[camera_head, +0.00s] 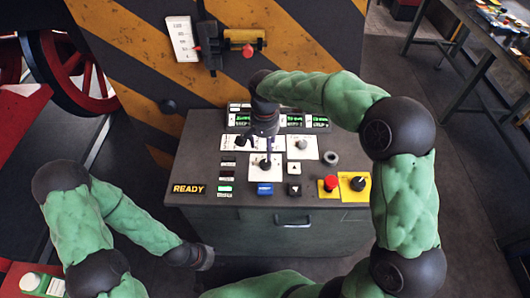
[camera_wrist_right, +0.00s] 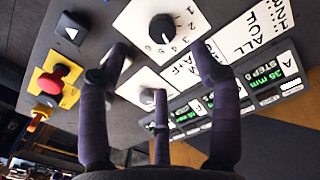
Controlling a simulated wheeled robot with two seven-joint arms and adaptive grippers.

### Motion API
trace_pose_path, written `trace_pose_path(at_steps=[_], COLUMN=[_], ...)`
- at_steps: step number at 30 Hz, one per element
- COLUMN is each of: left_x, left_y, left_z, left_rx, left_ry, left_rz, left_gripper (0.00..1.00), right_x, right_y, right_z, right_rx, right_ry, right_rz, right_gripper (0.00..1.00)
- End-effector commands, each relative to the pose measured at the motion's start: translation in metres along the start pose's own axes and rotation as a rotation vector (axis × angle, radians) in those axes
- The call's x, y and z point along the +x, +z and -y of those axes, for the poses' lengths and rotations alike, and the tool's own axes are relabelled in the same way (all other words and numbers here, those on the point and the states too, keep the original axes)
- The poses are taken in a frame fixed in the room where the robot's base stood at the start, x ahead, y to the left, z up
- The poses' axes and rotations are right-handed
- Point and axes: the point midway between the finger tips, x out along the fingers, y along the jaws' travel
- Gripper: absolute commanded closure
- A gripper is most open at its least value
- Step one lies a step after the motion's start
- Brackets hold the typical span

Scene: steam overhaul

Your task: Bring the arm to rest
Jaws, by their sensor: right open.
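In the head view my right gripper (camera_head: 262,147) points down over the upper middle of the control console (camera_head: 235,222). In the right wrist view its fingers (camera_wrist_right: 157,62) are spread open with nothing held. The numbered black dial (camera_wrist_right: 162,28) is just beyond the fingertips, and a small grey knob (camera_wrist_right: 148,97) shows between the fingers. Whether any finger touches the panel I cannot tell. My left arm ends in a dark wrist (camera_head: 190,256) low at the left, beside the console's front. The state of its gripper cannot be made out.
The console also carries a red stop button (camera_head: 330,182), a yellow-plated knob (camera_head: 358,183), a grey ring (camera_head: 331,158) and a READY sign (camera_head: 188,189). Behind it stands a striped panel with a yellow fitting (camera_head: 244,38). A red wheel (camera_head: 75,70) stands left. Floor right is open.

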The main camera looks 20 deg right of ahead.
Motion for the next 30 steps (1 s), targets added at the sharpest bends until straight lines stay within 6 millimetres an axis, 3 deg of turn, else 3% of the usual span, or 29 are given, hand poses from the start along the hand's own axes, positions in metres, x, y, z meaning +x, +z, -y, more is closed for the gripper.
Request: trace_pose_path(at_steps=[6,22,26,30], left_x=[0.0,-0.001,-0.013,-0.039], left_y=[0.0,0.0,0.001,0.002], left_z=[0.0,0.0,-0.004,-0.014], left_rx=[0.0,0.0,0.0,0.0], left_ry=[0.0,0.0,0.0,0.0], left_rz=[0.0,0.0,0.0,0.0], left_gripper=[0.6,0.6,0.6,0.6], right_x=[-0.013,-0.015,-0.027,-0.056], right_y=[0.001,0.001,0.001,0.001], right_z=[0.0,0.0,0.0,0.0], right_rx=[-0.001,-0.001,-0.001,-0.001], right_ry=[0.001,0.001,0.001,0.0], right_rz=[0.001,0.001,0.001,0.0], right_gripper=[0.36,0.36,0.36,0.36])
